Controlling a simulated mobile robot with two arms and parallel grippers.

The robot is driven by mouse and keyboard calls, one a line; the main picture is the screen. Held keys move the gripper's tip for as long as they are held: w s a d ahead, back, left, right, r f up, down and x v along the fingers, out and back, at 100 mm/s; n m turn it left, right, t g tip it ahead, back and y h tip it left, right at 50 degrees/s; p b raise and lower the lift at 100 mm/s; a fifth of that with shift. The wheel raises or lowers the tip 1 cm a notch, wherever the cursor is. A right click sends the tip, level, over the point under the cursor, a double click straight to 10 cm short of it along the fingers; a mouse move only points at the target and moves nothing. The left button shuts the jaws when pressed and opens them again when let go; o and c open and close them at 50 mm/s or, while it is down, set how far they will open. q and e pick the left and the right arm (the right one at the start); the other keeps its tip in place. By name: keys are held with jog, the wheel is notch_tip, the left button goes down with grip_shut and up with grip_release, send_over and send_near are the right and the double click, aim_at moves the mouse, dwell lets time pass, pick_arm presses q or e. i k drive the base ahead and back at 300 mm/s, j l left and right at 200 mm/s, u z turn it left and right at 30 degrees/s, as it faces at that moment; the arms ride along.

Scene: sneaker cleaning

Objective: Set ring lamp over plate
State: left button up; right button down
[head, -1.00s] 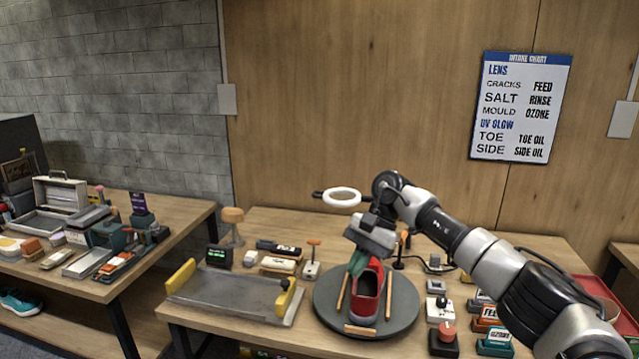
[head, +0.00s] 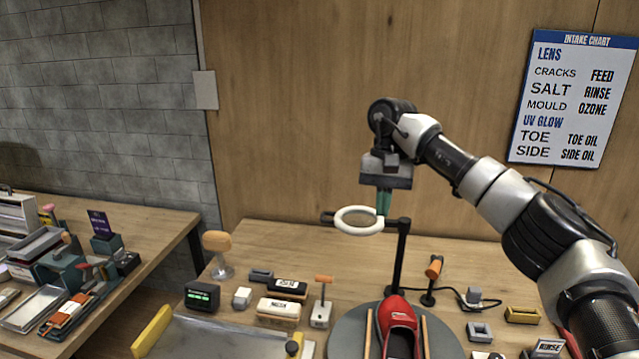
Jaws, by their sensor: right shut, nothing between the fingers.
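The ring lamp is a white ring (head: 341,225) on a dark arm and upright black post (head: 401,257), standing behind the plate. The plate is a round grey disc (head: 346,335) at the bottom, cut off by the picture edge. A red shoe (head: 402,315) lies on it between wooden sticks. The ring hangs to the left of the post, above and behind the plate's left part as I see it. My right gripper (head: 384,212) points down with its green fingers shut and empty at the ring's right edge. I cannot tell whether they touch it. My left gripper is out of view.
A grey tray (head: 215,340) with yellow ends lies left of the plate. Brushes, blocks and a small green display (head: 202,297) stand behind it. An orange-topped tool (head: 432,273) and a cable are right of the post. An intake chart (head: 570,100) hangs on the wall.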

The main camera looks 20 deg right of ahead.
aim_at(403, 225)
jog(key=i, duration=0.95)
